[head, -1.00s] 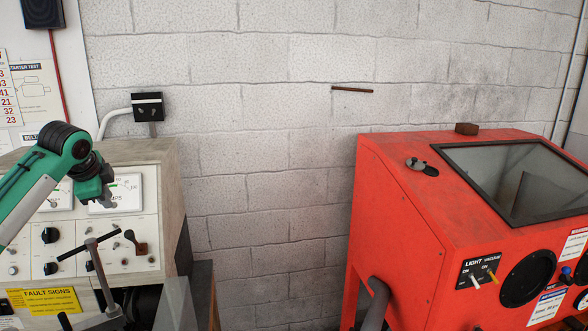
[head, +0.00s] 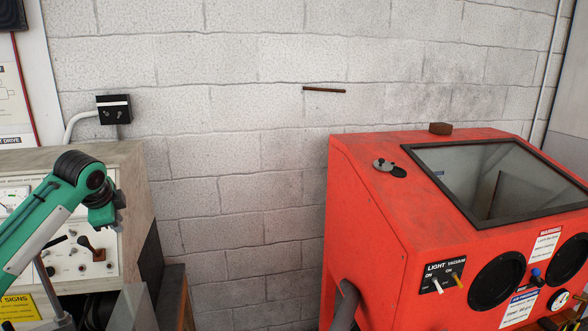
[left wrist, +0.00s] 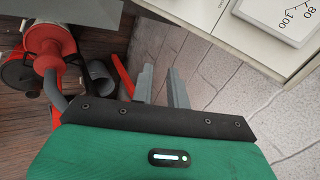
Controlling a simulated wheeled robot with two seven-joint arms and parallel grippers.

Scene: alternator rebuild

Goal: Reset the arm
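My left arm (head: 45,220), green and black, comes in from the left in the head view, in front of the grey test bench. My right arm and right gripper are in neither view.
The test bench (head: 135,205) with dials and knobs stands at the left. A red blast cabinet (head: 365,190) with a dark window stands at the right, a small brown block (head: 440,128) on its top. Between them is a gap before the block wall (head: 235,150).

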